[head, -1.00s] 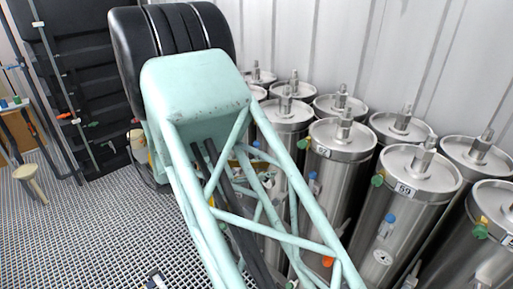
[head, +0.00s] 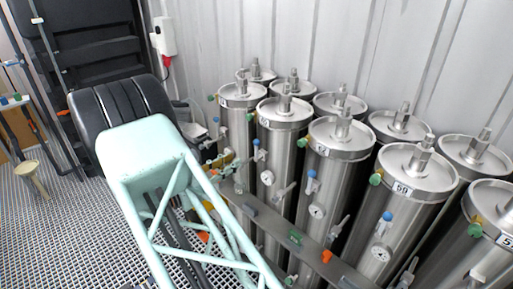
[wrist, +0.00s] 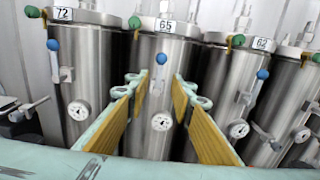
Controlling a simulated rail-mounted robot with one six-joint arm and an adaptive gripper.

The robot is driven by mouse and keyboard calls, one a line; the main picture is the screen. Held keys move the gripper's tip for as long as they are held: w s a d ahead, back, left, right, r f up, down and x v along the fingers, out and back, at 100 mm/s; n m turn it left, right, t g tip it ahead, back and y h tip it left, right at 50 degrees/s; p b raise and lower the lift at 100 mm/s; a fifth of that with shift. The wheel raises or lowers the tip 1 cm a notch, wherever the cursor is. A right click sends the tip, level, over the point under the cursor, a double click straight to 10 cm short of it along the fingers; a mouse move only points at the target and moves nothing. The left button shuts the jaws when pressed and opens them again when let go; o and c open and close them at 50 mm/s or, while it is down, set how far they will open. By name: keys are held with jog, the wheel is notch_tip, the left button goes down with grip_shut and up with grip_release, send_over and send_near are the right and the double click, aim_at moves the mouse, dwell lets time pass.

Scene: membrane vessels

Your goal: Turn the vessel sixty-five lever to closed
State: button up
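The vessel labelled 65 (wrist: 178,60) is an upright steel cylinder in the middle of the wrist view. A blue knob (wrist: 161,58) and a round gauge (wrist: 161,122) are on its front. A small pale metal fitting (wrist: 156,88) shows between them; I cannot tell for sure whether it is the lever or how it is turned. My gripper (wrist: 157,84) is open, with yellow-padded fingers spread to either side of the vessel's front. In the head view I cannot make out the gripper clearly.
Vessel 72 (wrist: 93,70) stands to the left and vessel 62 (wrist: 221,85) to the right, close beside it. Vessel 59 (head: 400,215) is farther right in the head view. A metal rail (head: 270,217) crosses in front of the vessels. Grating floor (head: 70,240) is open at left.

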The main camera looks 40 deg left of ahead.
aim_at(256, 147)
jog(key=shift+w, duration=0.1)
jog(key=shift+w+d+p, duration=0.25)
jog(key=shift+w+p, duration=0.15)
jog(key=shift+w, duration=1.85)
jog(key=shift+w+d+p, duration=0.3)
jog(key=shift+w+p, duration=0.1)
jog(key=shift+w, duration=1.85)
jog(key=shift+w+d+p, duration=0.25)
jog(key=shift+w+p, duration=0.15)
jog(key=shift+w, duration=1.85)
jog(key=shift+c, duration=0.2)
grip_shut()
